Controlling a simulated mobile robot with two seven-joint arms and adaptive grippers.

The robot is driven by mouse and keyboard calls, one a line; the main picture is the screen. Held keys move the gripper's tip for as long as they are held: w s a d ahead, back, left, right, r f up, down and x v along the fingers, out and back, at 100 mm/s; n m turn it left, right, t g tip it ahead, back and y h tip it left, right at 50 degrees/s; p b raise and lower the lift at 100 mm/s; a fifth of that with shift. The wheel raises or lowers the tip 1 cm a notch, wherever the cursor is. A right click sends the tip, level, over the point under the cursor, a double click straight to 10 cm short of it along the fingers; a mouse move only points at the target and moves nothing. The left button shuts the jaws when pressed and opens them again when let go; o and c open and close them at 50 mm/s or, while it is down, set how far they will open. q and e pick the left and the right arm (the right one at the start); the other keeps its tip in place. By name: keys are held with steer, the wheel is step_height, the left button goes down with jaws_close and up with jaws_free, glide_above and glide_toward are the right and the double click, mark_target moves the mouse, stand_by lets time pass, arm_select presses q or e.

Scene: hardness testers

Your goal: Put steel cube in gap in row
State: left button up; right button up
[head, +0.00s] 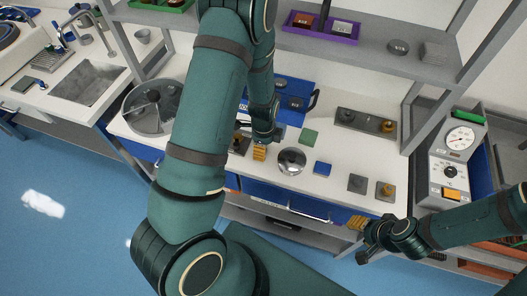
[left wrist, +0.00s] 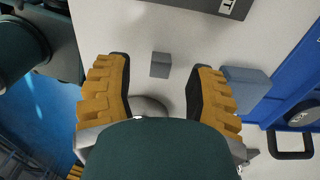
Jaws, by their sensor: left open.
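A small grey cube (left wrist: 160,65), which looks like the steel cube, sits on the white bench in the left wrist view. My left gripper (left wrist: 163,90) is open, its yellow fingers on either side of the cube's line and the cube just beyond the fingertips. In the head view my left gripper (head: 260,152) is low over the bench, and its arm hides part of the bench. A blue-grey block (left wrist: 245,82) is beside the right-hand finger in the left wrist view. My right gripper (head: 357,223) is at the bench's front edge; its opening is unclear. I cannot make out the row's gap.
A steel round pot (head: 291,161), a green block (head: 309,136) and a blue block (head: 322,169) stand right of my left gripper. Grey plates (head: 357,184) lie further right. A tester with a dial (head: 456,160) is at the right.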

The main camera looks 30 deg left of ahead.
arm_select(q)
steer(key=shift+f, duration=0.95)
jaws_close()
